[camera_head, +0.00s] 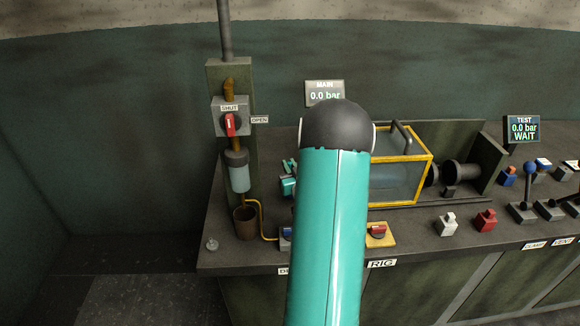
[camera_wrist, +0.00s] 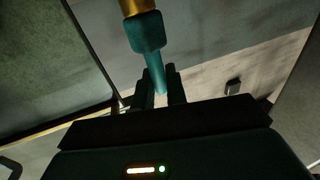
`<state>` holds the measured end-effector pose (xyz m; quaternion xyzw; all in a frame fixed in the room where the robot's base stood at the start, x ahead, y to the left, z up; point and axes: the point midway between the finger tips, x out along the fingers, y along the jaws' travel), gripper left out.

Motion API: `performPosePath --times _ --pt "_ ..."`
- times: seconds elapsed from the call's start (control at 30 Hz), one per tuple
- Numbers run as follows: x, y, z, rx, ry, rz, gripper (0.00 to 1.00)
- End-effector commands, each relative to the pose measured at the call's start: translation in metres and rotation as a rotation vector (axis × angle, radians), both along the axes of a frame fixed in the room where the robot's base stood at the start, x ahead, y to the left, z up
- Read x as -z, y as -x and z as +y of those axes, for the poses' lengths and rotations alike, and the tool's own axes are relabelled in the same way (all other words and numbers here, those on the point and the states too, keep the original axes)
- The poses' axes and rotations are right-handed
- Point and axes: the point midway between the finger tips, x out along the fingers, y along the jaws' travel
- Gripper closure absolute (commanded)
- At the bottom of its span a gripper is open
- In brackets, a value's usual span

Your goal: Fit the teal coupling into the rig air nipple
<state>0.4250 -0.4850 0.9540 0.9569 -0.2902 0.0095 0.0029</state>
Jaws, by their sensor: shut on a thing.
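In the wrist view my gripper (camera_wrist: 159,73) is shut on the teal coupling (camera_wrist: 147,33). Its narrow tapered end lies between the two dark fingers, and its wider body stands out beyond them. A brass-coloured part (camera_wrist: 138,7) meets the wide end of the coupling at the top edge; I cannot tell whether it is part of the coupling or a separate fitting. In the head view my teal arm hides the gripper and part of the bench front. A small teal piece shows left of the arm, too small to identify. I cannot make out the rig air nipple for certain.
The bench holds a yellow-framed clear box (camera_head: 400,180), a yellow plate with a red handle (camera_head: 378,235), and the RIG label (camera_head: 382,264). A post with a red SHUT/OPEN valve (camera_head: 230,125) stands left. White (camera_head: 447,224) and red (camera_head: 485,220) blocks sit right. The gauge reads 0.0 bar (camera_head: 325,95).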

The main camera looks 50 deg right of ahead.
Motion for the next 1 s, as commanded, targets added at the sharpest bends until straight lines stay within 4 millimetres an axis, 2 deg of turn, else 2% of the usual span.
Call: performPosePath --times 0.8,0.83,0.9,0.97,1.0 --pt "0.021 0.000 0.000 0.000 0.001 0.001 1.00" --pt "0.021 0.000 0.000 0.000 0.001 0.000 0.84" --pt "0.021 0.000 0.000 0.000 0.001 0.000 0.71" --pt "0.021 0.000 0.000 0.000 0.001 0.000 0.61" --pt "0.021 0.000 0.000 0.000 0.001 0.000 0.61"
